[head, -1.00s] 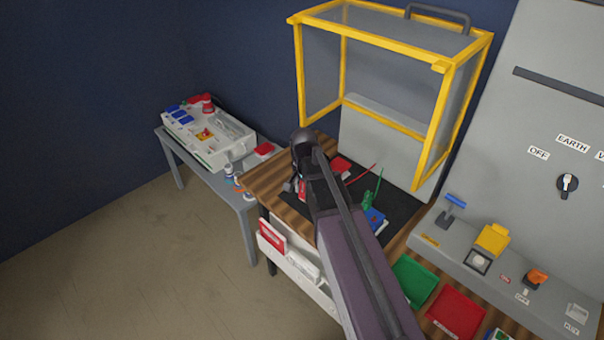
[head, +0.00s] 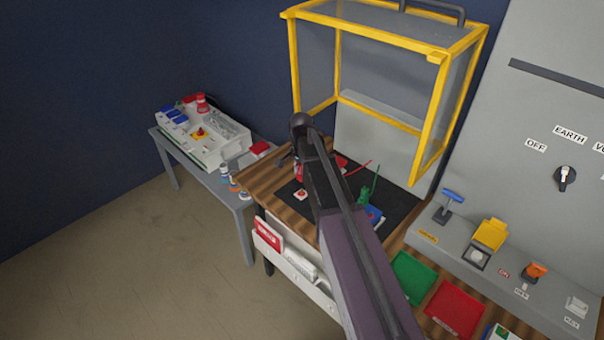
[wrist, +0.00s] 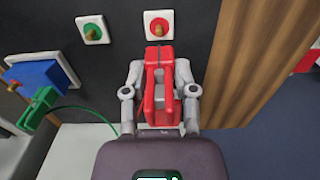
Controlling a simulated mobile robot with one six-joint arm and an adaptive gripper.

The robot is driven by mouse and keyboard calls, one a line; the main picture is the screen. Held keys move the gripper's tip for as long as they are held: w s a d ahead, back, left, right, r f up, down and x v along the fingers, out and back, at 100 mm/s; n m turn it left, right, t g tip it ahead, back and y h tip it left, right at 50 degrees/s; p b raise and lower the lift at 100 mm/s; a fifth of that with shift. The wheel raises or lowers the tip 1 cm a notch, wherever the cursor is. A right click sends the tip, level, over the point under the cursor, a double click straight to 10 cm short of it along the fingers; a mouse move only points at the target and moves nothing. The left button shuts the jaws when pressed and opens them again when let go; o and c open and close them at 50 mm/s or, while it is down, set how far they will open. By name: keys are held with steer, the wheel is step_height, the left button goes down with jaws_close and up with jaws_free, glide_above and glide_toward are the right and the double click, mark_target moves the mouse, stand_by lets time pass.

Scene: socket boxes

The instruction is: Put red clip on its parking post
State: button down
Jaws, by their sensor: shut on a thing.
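The red clip (wrist: 158,56) is held upright in the picture between the fingers of my gripper (wrist: 159,92), which is shut on it. In the wrist view, its far end is just below a white square plate with a red ring and a brass post (wrist: 158,27); I cannot tell the height gap. A similar plate with a green ring and brass post (wrist: 92,29) is to its left. In the head view, my arm hides most of the clip, and the red-ringed plate (head: 301,194) shows on the black mat beside my arm.
A green clip (wrist: 37,108) is at a blue block (wrist: 42,78) on the left. A yellow-framed clear guard (head: 437,123) stands behind the mat. Green (head: 411,279) and red (head: 457,310) trays are at the front right. A side table (head: 203,189) holds a white case.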

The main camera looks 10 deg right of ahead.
mark_target(301, 190)
steer(key=shift+f, duration=0.15)
steer(key=shift+f+b, duration=1.75)
steer(key=shift+b, duration=0.1)
steer(key=shift+f+b, duration=0.3)
steer(key=shift+b, duration=0.05)
stand_by(0.3)
steer(key=shift+f+b, duration=0.55)
steer(key=shift+f+b, duration=0.5)
stand_by(0.5)
steer(key=shift+c, duration=1.6)
jaws_free()
steer(key=shift+r, duration=0.1)
